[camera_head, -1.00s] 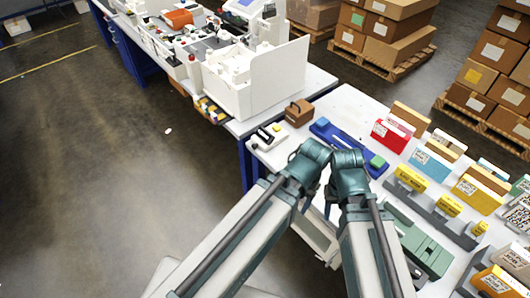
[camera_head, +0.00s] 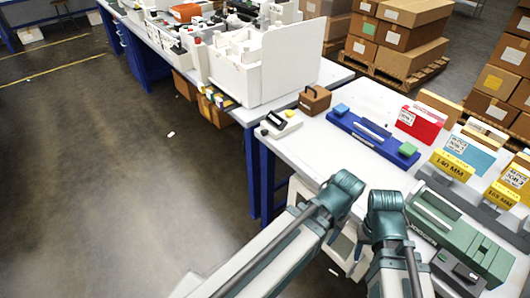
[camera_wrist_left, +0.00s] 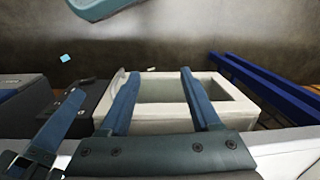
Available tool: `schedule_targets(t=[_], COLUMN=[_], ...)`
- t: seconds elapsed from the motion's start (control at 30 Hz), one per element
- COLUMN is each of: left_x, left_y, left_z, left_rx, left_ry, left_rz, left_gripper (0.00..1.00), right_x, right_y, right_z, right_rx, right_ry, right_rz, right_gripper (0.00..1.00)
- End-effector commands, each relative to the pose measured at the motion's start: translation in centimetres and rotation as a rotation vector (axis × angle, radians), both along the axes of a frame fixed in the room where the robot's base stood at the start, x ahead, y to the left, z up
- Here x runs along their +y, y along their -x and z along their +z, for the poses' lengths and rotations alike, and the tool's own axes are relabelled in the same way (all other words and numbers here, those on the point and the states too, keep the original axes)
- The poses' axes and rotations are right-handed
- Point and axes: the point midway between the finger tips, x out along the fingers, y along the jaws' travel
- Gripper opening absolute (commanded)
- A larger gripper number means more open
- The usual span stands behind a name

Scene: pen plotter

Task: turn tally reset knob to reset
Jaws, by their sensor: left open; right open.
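No part is clearly readable as the tally reset knob. A small white device (camera_head: 281,126) with a dark panel sits at the table's near left corner; a tiny dark round part shows on its left, too small to tell its setting. My right gripper (camera_head: 363,236) is largely hidden by its own arm, in front of the table's near edge and apart from the device. My left gripper is mostly hidden in the head view. In the left wrist view my left gripper (camera_wrist_left: 160,98) is open and empty, its fingers spread over a white open bin (camera_wrist_left: 236,91).
A brown box (camera_head: 314,100), blue tray (camera_head: 372,139) and green case (camera_head: 462,238) stand on the right table. A white machine (camera_head: 287,62) stands on the table behind. Stacked cartons (camera_head: 398,35) are at the back.

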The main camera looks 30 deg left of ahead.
Motion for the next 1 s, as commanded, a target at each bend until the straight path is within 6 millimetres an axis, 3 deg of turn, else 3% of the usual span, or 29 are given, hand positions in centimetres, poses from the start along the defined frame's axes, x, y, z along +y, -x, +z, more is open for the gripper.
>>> schedule_targets(t=[0.03,0.27,0.47,0.6,0.73,0.87,1.0], left_x=[0.3,2.1,5.5,8.8,12.6,17.5,24.3], left_y=[-0.3,-1.7,-4.8,-7.7,-10.5,-13.0,-14.9], left_z=[-3.6,-11.3,-17.3,-17.3,-15.8,-12.8,-8.3], left_rx=[-0.002,-0.016,-0.037,-0.043,-0.026,0.027,0.146], left_ry=[0.006,0.065,0.232,0.431,0.649,0.908,1.237], left_rz=[0.015,0.135,0.449,0.8,1.151,1.511,1.871], left_gripper=[0.64,0.64,0.64,0.64,0.64,0.64,0.64], right_x=[0.0,0.0,0.0,-0.1,-0.1,-0.1,-0.1], right_y=[0.0,0.0,0.0,0.0,0.0,0.0,0.0], right_z=[-3.6,-11.2,-17.4,-18.5,-18.9,-19.0,-18.9], right_rx=[0.0,0.0,-0.001,-0.001,-0.001,-0.001,-0.001], right_ry=[0.0,0.002,0.003,0.003,0.004,0.004,0.004], right_rz=[0.001,0.002,0.003,0.004,0.004,0.004,0.004], right_gripper=[0.5,0.5,0.5,0.5,0.5,0.5,0.5])
